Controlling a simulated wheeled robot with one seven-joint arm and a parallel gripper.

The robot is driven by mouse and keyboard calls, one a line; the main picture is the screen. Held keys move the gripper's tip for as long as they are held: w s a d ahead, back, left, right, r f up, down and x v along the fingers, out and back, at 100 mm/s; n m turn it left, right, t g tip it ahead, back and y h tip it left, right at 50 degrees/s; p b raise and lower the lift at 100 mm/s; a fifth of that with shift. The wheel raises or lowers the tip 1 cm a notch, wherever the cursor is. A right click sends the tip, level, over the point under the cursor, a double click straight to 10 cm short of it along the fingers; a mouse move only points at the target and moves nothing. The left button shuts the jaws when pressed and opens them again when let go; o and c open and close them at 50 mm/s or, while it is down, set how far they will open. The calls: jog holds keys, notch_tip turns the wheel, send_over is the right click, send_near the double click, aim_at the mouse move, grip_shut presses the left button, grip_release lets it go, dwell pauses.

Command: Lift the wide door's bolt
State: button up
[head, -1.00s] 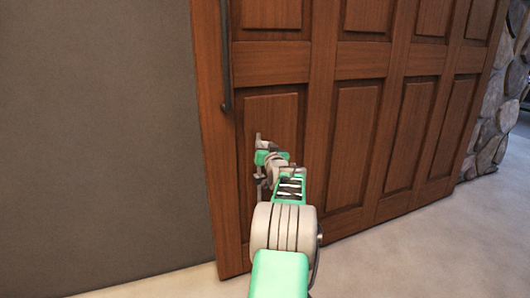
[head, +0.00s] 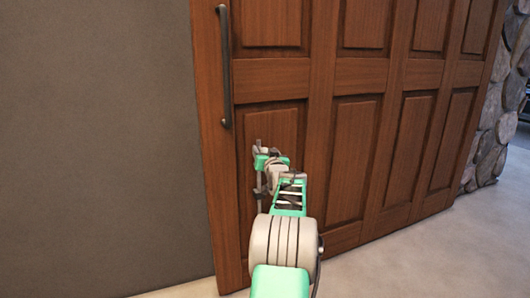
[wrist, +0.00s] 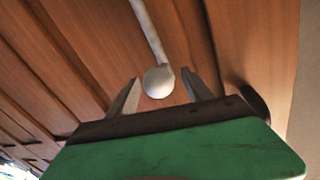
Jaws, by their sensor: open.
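The wide wooden door (head: 325,150) fills the middle of the head view. Its bolt shows in the wrist view as a pale rod with a round white knob (wrist: 158,82). The knob lies between the two fingers of my gripper (wrist: 160,76), with a visible gap on the left and a narrow one on the right. My gripper is open. In the head view my gripper (head: 258,152) is in front of the lower left door panel. There the bolt is largely hidden or hard to tell from my gripper.
A long dark vertical handle (head: 225,68) is on the door's left edge, above and left of my gripper. A grey wall (head: 95,140) is to the left and a stone wall (head: 495,130) to the right. Pale floor (head: 420,255) in front is clear.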

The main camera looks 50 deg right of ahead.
jog(key=p+v, duration=0.1)
jog(key=v, duration=0.6)
jog(key=shift+s+a, duration=0.25)
jog(key=shift+s, duration=0.05)
jog(key=shift+r, duration=0.15)
